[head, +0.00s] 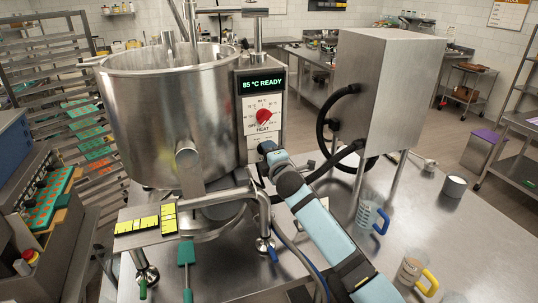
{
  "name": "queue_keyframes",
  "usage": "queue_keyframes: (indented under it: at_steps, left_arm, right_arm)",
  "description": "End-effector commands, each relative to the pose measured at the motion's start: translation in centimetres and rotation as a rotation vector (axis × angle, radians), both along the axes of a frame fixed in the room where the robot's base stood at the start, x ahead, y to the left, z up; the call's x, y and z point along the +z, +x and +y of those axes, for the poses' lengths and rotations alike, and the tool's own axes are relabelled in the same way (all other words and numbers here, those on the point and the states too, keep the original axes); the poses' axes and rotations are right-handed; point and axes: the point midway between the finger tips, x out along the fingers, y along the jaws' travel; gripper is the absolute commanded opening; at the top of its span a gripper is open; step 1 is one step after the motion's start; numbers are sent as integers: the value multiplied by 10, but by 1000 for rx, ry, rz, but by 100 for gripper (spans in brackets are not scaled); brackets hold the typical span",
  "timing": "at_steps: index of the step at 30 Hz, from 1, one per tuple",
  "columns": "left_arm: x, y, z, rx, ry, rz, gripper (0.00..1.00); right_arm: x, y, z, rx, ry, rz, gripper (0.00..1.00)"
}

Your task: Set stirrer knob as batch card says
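The steel kettle (170,105) stands at the left of the bench with a control panel (249,128) on its right side. The display (263,84) reads "85 °C READY". The red HEAT knob (264,116) sits below it, its dial marks too small to read. My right arm reaches up from the lower right, and my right gripper (266,149) is at the panel's lower part, below the HEAT label. The stirrer knob cannot be made out; the gripper may cover it. Whether the fingers are shut on anything is hidden. My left gripper is out of view. No readable batch card shows.
A steel box (388,85) on legs with black hoses stands right of the panel. A blue-handled jug (370,214), a yellow-handled jug (413,270) and a grey cup (454,186) are on the bench (455,235).

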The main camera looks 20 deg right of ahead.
Motion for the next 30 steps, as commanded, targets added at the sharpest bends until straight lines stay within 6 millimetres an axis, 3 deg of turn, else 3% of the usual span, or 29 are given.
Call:
queue_keyframes:
  at_steps: [30]
  left_arm:
    - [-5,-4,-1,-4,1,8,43]
  right_arm:
    - [-6,0,3,-1,966,36,25]
